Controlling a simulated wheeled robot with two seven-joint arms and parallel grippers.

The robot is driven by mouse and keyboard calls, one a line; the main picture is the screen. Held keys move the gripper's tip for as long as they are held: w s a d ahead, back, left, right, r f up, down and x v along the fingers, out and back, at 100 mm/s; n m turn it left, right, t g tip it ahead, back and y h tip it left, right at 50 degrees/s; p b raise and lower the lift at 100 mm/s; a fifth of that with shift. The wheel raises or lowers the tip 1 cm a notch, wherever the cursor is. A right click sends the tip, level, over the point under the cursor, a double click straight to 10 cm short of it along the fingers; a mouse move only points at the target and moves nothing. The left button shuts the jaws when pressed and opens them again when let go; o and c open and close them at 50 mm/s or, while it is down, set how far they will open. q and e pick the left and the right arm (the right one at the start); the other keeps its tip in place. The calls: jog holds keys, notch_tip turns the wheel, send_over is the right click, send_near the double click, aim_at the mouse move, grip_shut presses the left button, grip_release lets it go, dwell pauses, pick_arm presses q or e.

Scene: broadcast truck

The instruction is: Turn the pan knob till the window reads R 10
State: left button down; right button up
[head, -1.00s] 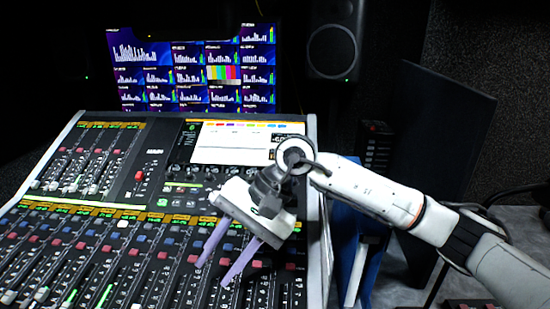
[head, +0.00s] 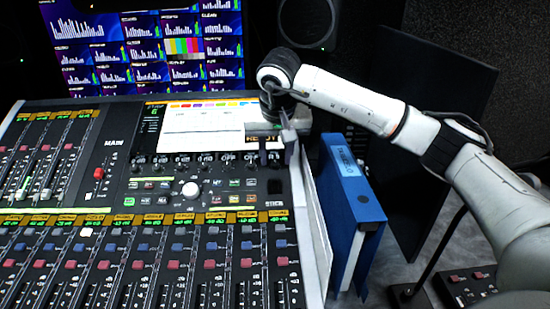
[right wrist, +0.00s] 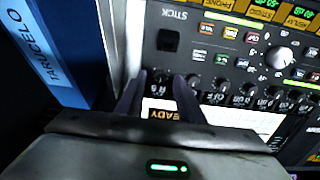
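A row of small dark knobs runs below the console's screen; I cannot read which is labelled pan. My right gripper (head: 276,153) is over the right end of this row, pointing down at the console. In the right wrist view its two fingers (right wrist: 160,88) stand apart, with a small dark knob (right wrist: 159,77) between their tips. I cannot tell whether they touch it. The amber window (right wrist: 167,114) shows letters that look like "READY", partly covered by the gripper in the head view. My left gripper is not in view.
A large white knob (head: 190,188) and rows of small buttons lie left of the gripper. Fader strips fill the front. A blue binder (head: 352,205) stands close to the console's right edge. A monitor (head: 150,50) and a speaker (head: 307,20) are behind.

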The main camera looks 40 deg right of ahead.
jog(key=shift+x, duration=0.85)
grip_shut()
jog(key=shift+m, duration=2.8)
jog(key=shift+w, duration=0.1)
grip_release()
